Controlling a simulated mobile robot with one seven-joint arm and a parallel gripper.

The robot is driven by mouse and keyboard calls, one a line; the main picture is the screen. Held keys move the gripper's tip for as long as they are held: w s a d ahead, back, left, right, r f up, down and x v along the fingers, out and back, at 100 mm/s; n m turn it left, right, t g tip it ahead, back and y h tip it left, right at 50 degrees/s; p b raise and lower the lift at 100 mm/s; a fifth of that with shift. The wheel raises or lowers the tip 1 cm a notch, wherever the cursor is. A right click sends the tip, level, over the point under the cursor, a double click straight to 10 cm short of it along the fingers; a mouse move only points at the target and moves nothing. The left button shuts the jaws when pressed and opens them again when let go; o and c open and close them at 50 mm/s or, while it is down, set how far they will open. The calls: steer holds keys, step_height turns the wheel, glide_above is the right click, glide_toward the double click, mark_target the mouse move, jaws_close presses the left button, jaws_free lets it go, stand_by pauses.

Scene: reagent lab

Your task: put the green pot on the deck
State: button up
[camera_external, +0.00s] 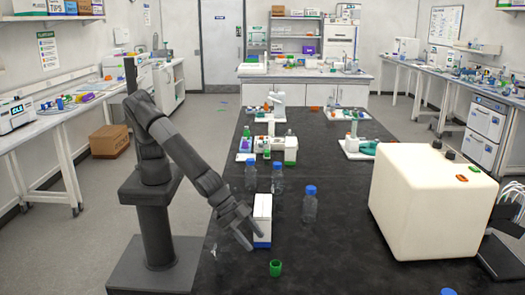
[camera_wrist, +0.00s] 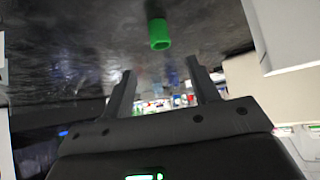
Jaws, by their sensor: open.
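The green pot (camera_external: 275,268), a small open cup, stands on the black bench top near the front edge of the picture. In the wrist view the green pot (camera_wrist: 159,38) shows beyond the fingertips, roughly in line with the gap between them. My gripper (camera_external: 249,238) is low over the bench, to the left of the pot and apart from it. Its two fingers (camera_wrist: 160,68) are spread with nothing between them. Which thing is the deck I cannot tell for sure; a white station with racks (camera_external: 262,160) stands farther back on the bench.
A white box with a blue base (camera_external: 262,220) stands right beside my gripper. Blue-capped bottles (camera_external: 310,205) stand behind it. A large cream machine (camera_external: 430,200) fills the right of the bench. Another white stand (camera_external: 355,145) is farther back. Bench between pot and machine is clear.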

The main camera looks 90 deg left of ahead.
mark_target(279, 274)
stand_by(0.4)
steer(key=w+d+r+g+y, duration=0.2)
steer(key=w+g, duration=0.2)
steer(key=x, duration=1.1)
stand_by(0.3)
steer(key=shift+s, duration=0.1)
steer(key=c, duration=1.1)
steer(key=shift+r, duration=0.15)
